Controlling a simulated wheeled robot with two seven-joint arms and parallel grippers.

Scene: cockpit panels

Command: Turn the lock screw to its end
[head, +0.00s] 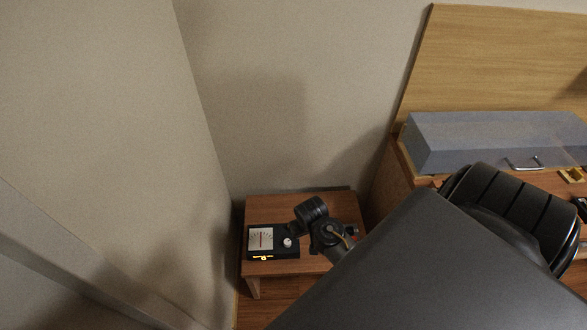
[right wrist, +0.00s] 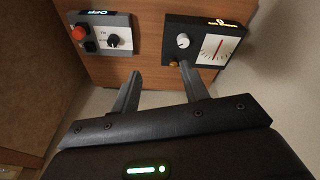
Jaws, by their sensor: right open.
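A black box (head: 286,253) with a white dial face and red needle sits on a small wooden table. In the right wrist view the box (right wrist: 176,25) is at the upper right, with its dial (right wrist: 216,49) and a pale round knob (right wrist: 183,41). My left gripper is not in view.
A grey box (right wrist: 119,20) with a red button (right wrist: 79,33) and a black knob (right wrist: 113,40) stands left of the dial box. The wooden table (right wrist: 150,62) is bare between them. A grey case (head: 490,140) lies on a wooden desk at the right. Walls stand close behind and left.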

